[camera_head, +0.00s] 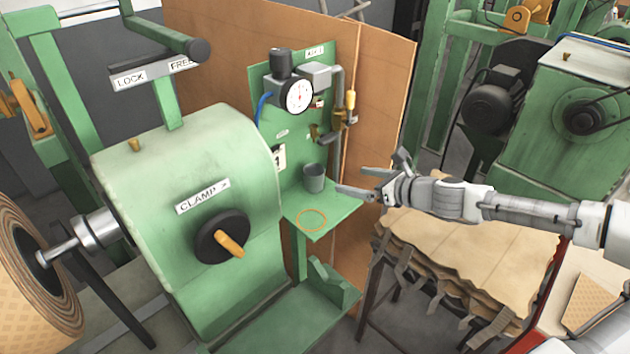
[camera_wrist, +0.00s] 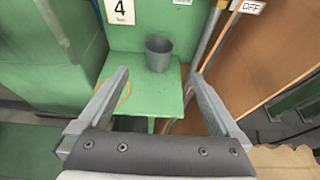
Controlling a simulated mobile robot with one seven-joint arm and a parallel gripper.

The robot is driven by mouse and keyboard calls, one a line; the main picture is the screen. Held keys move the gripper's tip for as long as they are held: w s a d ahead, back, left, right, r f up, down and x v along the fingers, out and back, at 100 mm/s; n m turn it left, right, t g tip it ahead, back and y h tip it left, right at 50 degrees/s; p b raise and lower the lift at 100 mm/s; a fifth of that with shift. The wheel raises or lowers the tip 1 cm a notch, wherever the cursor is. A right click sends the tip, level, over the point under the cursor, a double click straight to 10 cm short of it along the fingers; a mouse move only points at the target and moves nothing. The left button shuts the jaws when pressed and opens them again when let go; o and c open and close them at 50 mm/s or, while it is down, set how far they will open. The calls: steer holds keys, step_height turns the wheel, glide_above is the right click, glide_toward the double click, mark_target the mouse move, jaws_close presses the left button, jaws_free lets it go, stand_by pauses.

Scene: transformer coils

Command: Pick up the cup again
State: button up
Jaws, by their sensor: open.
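A dark grey cup (camera_head: 314,180) stands upright on a small green shelf (camera_head: 335,212), near the shelf's back edge. It also shows in the wrist view (camera_wrist: 158,54), ahead of and between my fingertips, with a gap between. My gripper (camera_head: 358,180) is open and empty, to the right of the cup in the head view and apart from it. In the wrist view my two fingers (camera_wrist: 158,74) are spread wide on either side of the cup and shelf. An orange ring marking (camera_head: 312,220) lies on the shelf in front of the cup.
A green panel with a gauge (camera_head: 299,95) and pipes rises behind the shelf. A green machine with a clamp knob (camera_head: 222,238) stands close on the left. A brown board (camera_head: 380,90) stands behind. A stack of brown sheets (camera_head: 465,245) lies below my arm.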

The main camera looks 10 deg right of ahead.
mark_target(307, 171)
steer(key=x, duration=1.5)
steer(key=shift+w+a+f, duration=0.15)
steer(key=shift+w+a, duration=0.1)
steer(key=shift+w, duration=0.05)
steer(key=c, duration=1.5)
